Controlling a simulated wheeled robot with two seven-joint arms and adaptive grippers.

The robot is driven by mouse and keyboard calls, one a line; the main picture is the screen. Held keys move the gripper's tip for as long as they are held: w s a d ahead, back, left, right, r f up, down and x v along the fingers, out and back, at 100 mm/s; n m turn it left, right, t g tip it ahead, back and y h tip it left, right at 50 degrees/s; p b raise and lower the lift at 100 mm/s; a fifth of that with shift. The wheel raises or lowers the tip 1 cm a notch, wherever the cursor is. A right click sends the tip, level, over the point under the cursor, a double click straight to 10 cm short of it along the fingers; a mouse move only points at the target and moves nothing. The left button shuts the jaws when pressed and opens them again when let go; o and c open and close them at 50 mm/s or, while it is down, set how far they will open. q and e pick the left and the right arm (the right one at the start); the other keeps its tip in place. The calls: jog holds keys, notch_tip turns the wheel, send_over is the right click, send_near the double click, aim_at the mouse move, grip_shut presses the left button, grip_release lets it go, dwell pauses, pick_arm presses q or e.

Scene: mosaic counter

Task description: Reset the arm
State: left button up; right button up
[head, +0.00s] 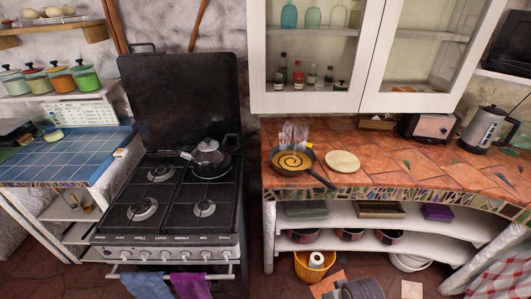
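Neither of my grippers shows in the head view, so I cannot see whether they are open or shut or hold anything. A dark ridged shape (362,289) is cut off by the bottom edge; I cannot tell what it is.
A frying pan (294,162) and a round board (342,161) lie on the mosaic counter (400,170), with a toaster (432,127) and kettle (484,130) behind. White cabinets (365,58) hang above.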

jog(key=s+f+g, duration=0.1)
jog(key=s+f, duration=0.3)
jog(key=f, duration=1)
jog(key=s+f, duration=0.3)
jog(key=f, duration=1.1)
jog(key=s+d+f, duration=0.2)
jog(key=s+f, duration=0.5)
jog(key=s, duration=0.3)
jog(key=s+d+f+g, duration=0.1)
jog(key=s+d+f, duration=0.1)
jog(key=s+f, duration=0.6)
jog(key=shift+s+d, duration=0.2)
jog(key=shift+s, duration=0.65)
